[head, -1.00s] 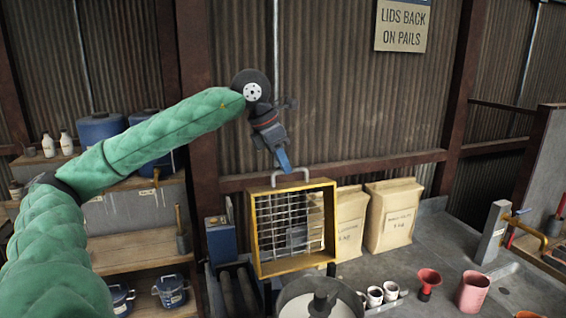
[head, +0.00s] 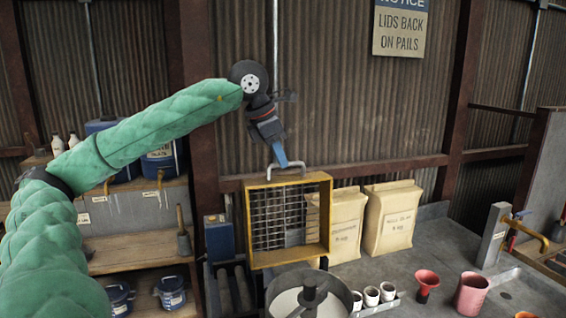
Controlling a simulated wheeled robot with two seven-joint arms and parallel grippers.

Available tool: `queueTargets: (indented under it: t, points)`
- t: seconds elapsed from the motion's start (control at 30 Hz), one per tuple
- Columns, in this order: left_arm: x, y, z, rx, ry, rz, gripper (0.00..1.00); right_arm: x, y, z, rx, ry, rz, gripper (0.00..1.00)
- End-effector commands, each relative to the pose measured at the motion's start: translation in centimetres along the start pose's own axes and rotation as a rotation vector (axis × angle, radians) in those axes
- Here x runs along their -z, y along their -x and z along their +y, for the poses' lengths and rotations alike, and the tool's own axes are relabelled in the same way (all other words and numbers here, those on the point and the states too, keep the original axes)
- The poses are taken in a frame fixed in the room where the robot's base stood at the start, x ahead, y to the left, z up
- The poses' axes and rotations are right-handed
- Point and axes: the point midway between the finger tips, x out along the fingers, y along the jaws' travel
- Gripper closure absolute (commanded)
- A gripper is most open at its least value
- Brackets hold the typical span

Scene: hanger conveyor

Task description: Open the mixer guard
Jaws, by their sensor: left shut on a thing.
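The mixer guard (head: 328,222) is a yellow frame with a wire grid, standing raised and upright behind the mixer bowl (head: 277,297). A grey bar handle (head: 303,169) sticks up from its top edge. My left gripper (head: 281,160) reaches down from above, its blue fingers shut on the handle at its left part. The bowl below is uncovered, and a dark hub (head: 310,290) shows at its middle. My right gripper is out of view.
Two paper sacks (head: 390,217) stand right of the guard. Small white cups (head: 372,296), a red funnel (head: 427,283) and a pink beaker (head: 471,293) stand on the grey bench. A blue box (head: 219,238) is left of the guard. Shelves with pails are at the left.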

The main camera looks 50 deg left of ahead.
Motion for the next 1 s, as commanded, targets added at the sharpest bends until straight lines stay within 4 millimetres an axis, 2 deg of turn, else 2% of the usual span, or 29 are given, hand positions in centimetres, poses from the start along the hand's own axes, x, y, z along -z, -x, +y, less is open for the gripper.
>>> queueTargets:
  t: [0.3,0.67,0.7,0.8,1.0]
  points:
    - [-0.1,0.6,-2.2,-0.002,-0.003,0.001,1.00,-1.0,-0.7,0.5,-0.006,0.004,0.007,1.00]
    - [-0.1,0.5,-2.4,-0.002,-0.002,0.002,1.00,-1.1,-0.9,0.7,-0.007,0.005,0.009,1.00]
    - [-0.1,0.5,-2.4,-0.002,-0.002,0.002,0.83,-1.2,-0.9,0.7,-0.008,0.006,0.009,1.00]
    - [-0.1,0.5,-2.4,-0.002,-0.002,0.002,0.67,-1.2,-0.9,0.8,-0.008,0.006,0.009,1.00]
    - [-0.1,0.5,-2.4,-0.002,-0.002,0.002,0.67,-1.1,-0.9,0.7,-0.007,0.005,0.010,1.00]
